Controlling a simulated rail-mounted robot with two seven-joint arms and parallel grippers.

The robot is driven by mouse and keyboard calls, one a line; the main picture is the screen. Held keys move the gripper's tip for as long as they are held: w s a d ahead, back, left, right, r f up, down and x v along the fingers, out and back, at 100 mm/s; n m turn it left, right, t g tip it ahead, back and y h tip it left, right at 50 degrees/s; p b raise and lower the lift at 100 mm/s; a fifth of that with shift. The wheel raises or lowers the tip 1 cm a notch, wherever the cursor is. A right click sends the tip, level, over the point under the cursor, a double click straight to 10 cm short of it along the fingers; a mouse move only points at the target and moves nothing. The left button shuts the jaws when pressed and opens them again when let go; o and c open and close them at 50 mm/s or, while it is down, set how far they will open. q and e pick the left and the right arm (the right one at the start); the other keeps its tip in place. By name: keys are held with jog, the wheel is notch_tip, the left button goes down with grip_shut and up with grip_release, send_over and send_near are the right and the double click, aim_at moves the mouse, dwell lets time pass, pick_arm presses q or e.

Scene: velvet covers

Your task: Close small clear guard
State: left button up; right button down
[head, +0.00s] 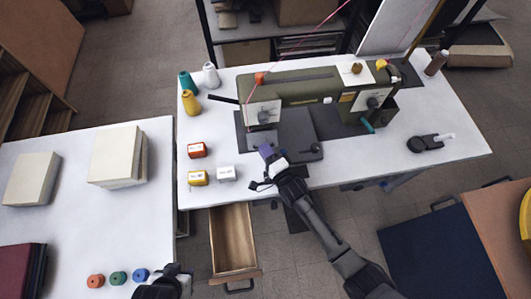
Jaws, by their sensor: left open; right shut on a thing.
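The olive-green sewing machine (305,88) stands on the white table. I cannot clearly make out a clear guard near its needle end. My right gripper (270,164) reaches in from the front, just in front of the machine's head and over the front edge of its dark base plate. It is shut on a small purple-blue piece (266,151); I cannot tell whether this is the guard, and the fingers hide part of it. My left gripper (172,276) is at the bottom edge, partly cut off, beside the left table's coloured spools. It is open and empty.
Red (197,150), yellow (198,178) and white (226,173) small boxes stand left of my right gripper. Thread cones (191,103) stand behind them. An open wooden drawer (234,240) juts out below the table. A black tool (424,144) lies at right.

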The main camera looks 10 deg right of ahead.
jog(key=shift+f+t+b, duration=0.2)
jog(key=shift+t+b, duration=0.2)
jog(key=c, duration=1.5)
grip_release()
jog(key=p+v, duration=0.1)
jog(key=v, duration=1.2)
jog(key=shift+s+d, duration=0.25)
jog(key=shift+d, duration=0.05)
jog(key=shift+o, duration=0.3)
